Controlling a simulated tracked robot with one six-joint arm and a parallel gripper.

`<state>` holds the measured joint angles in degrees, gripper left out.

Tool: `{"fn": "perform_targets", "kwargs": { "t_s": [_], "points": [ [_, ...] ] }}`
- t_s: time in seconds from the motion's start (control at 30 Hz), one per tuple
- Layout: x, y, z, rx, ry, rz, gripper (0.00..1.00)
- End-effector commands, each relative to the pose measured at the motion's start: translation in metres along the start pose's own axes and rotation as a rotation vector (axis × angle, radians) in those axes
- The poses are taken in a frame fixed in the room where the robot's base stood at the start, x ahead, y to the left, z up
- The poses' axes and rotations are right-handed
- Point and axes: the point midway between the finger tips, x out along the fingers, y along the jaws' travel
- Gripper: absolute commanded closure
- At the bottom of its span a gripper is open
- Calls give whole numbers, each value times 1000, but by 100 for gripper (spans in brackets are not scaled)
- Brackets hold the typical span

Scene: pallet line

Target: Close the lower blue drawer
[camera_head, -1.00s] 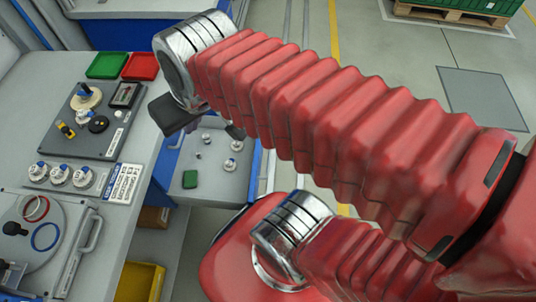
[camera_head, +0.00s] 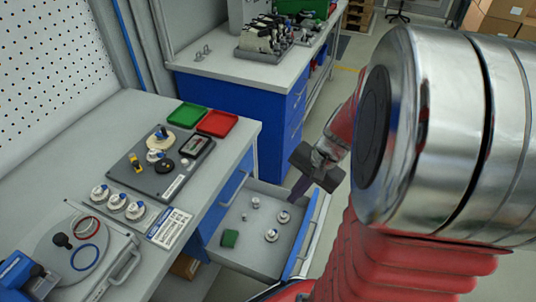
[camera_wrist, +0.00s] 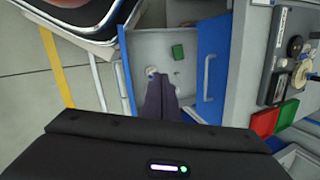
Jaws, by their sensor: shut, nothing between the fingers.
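The lower blue drawer (camera_head: 298,250) is pulled out from the workbench. Its grey tray holds a green block (camera_head: 229,238) and several small round metal parts (camera_head: 271,235). In the wrist view, the green block (camera_wrist: 178,51) and the drawer's blue front (camera_wrist: 126,72) show, with its handle on the outer side. My gripper (camera_head: 294,196) is shut and empty, with dark fingers pointing down over the drawer's far end, near the front panel. In the wrist view, the fingertips (camera_wrist: 160,78) overlap the tray and hide part of it. I cannot tell their height above the tray floor.
The closed upper drawer (camera_head: 234,187) sits under the worktop (camera_head: 108,116). On top are red (camera_head: 217,123) and green (camera_head: 188,115) trays, a tool plate and round parts. A second blue cabinet (camera_head: 240,108) stands behind. Floor is free beyond the drawer front.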

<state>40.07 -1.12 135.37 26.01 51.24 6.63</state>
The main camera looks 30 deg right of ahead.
Motion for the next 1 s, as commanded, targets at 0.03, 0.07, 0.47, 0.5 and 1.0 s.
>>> {"fn": "perform_targets", "kwargs": {
  "t_s": [0.03, 0.07, 0.47, 0.5, 1.0],
  "points": [
    [6, 10, -10, 67, -19, -11, 100],
    [10, 14, -14, 102, -29, -19, 100],
    [54, 87, -70, 582, -145, -144, 100],
    [58, 96, -75, 631, -156, -159, 100],
    [120, 201, -110, 1202, -285, -358, 100]
  ]
}}
